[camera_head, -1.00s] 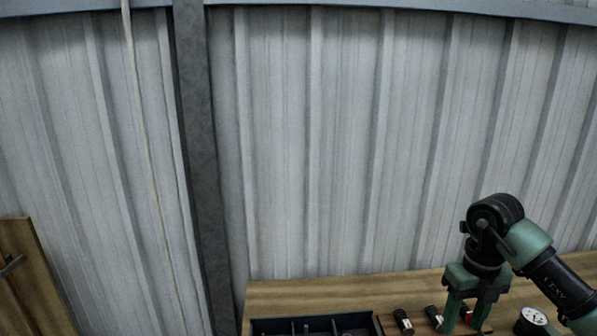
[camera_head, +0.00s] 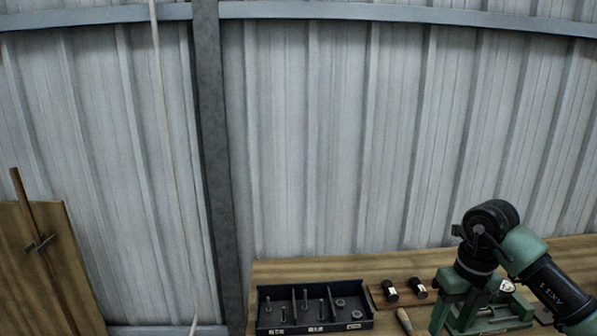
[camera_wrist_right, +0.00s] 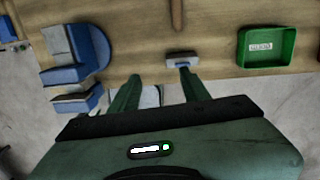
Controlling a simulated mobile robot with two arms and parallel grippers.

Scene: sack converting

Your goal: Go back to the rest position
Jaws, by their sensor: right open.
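My right gripper (camera_head: 455,318) is open and hangs over the right part of the wooden workbench (camera_head: 330,270), with its fingers pointing down. In the right wrist view its two green fingers (camera_wrist_right: 157,92) stand apart with nothing held between them. A small grey and blue item (camera_wrist_right: 183,60) lies on the bench beyond the right finger. My left gripper is not in view.
A black divided tray (camera_head: 262,318) holds bolts and nuts. Black cylinders (camera_head: 390,290) and a wooden handle (camera_head: 404,320) lie beside the gripper. A green bin (camera_wrist_right: 243,48) and a blue object (camera_wrist_right: 68,50) show in the wrist view. Corrugated wall stands behind.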

